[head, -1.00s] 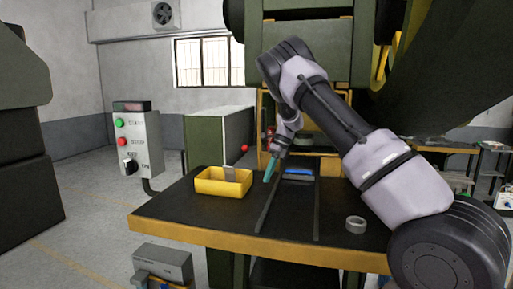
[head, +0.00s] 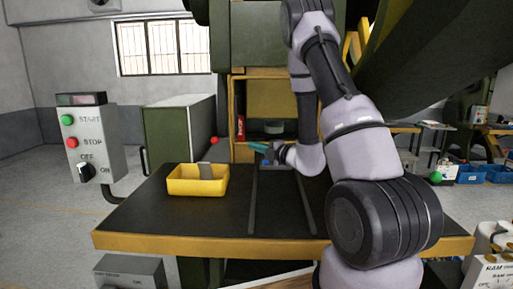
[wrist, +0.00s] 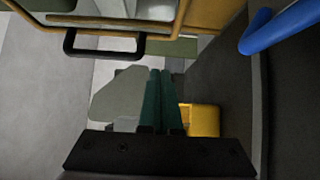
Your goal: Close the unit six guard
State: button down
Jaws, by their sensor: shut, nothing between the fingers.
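The press carries an orange-yellow framed opening (head: 234,110) above the back of the table. In the wrist view an orange-yellow frame (wrist: 200,14) with a black bar handle (wrist: 103,49) crosses the top. It looks like part of the guard, but I cannot tell its exact position or a unit number. My gripper (head: 258,147) has teal fingers, shut and empty, pointing left in front of the opening. In the wrist view the fingers (wrist: 161,75) are together, below and right of the black handle and apart from it. My arm hides the opening's right side.
A yellow bin (head: 198,180) stands on the dark table (head: 150,215), left of two rails. A control box (head: 90,140) stands at the left. A red knob (head: 214,140) is left of the opening. A blue bar (wrist: 285,25) shows close by at right in the wrist view.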

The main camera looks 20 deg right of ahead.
aim_at(245, 137)
jog(key=w, duration=0.2)
jog(key=w+a, duration=0.1)
jog(key=w, duration=0.2)
jog(key=w+a, duration=0.1)
jog(key=w, duration=0.2)
jog(key=shift+a, duration=0.25)
jog(key=shift+w+d, duration=0.1)
jog(key=shift+w, duration=0.3)
jog(key=shift+w, duration=0.1)
jog(key=w, duration=0.3)
jog(key=shift+w+d, duration=0.3)
jog(key=shift+d, duration=0.05)
jog(key=shift+w+r, duration=0.1)
jog(key=shift+r, duration=0.05)
jog(key=shift+d, duration=0.1)
